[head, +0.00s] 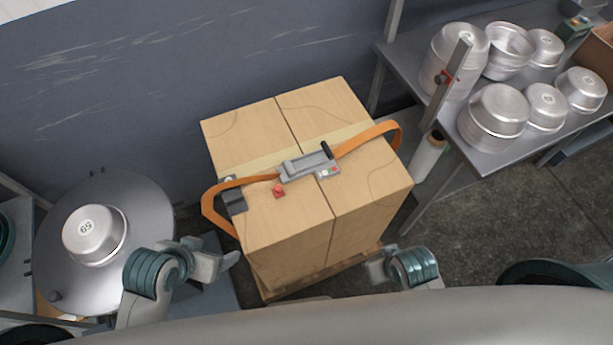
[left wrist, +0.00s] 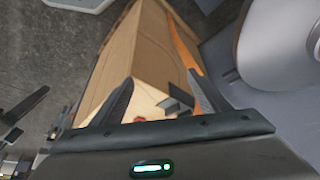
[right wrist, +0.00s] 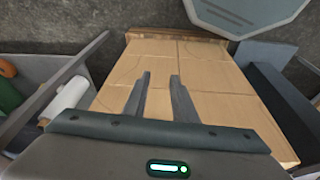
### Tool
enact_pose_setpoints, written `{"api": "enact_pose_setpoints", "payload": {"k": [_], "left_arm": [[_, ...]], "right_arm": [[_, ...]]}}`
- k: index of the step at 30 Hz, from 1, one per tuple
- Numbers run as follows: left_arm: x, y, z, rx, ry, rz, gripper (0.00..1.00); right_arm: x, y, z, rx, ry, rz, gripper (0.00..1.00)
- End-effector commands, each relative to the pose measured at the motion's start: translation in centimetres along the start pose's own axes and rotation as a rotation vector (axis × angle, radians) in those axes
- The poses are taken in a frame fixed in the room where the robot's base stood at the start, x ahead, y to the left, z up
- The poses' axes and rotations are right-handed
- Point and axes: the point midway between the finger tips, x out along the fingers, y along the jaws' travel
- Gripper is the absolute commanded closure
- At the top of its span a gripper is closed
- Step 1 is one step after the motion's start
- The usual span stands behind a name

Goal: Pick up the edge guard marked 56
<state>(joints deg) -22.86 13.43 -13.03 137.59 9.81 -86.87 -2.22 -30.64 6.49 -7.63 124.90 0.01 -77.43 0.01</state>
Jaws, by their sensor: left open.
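A dark grey edge guard (head: 233,202) sits at the left top edge of the strapped carton stack (head: 290,215), by the orange strap (head: 245,182). Its number is too small to read. The guard also shows in the left wrist view (left wrist: 179,105), between the finger lines and nearer the right finger. My left gripper (head: 232,261) is open and empty, low beside the stack's left face and apart from the guard. My right gripper (head: 378,270) has its fingers apart with nothing between them, at the stack's front right; it also shows in the right wrist view (right wrist: 160,82).
A grey strapping tool (head: 308,165) with a red knob lies on the cartons. A round metal table (head: 65,215) at left bears an upturned numbered pan (head: 93,235). A metal bench (head: 415,75) with several pans stands at right, a white roll (head: 428,157) beside it.

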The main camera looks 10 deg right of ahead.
Motion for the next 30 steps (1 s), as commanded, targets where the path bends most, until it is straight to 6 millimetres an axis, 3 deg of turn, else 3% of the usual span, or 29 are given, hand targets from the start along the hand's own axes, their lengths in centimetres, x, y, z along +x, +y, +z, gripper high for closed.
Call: {"api": "enact_pose_setpoints", "payload": {"k": [11, 17, 24, 30], "left_arm": [[-0.4, 1.1, -5.5, 0.185, 0.070, 0.095, 0.31], [-0.7, 1.4, -8.9, 0.326, 0.104, 0.157, 0.31], [-2.0, 0.7, -13.1, 0.556, 0.109, 0.242, 0.31], [-3.6, -1.7, -15.2, 0.704, 0.067, 0.287, 0.31]], "right_arm": [[6.5, -0.3, 2.1, -0.004, -0.033, -0.004, 0.75], [11.8, -0.6, 4.8, -0.008, -0.059, -0.008, 0.75], [19.8, -1.0, 11.0, -0.016, -0.099, -0.012, 0.75], [24.7, -1.2, 17.6, -0.024, -0.135, -0.016, 0.75]]}}
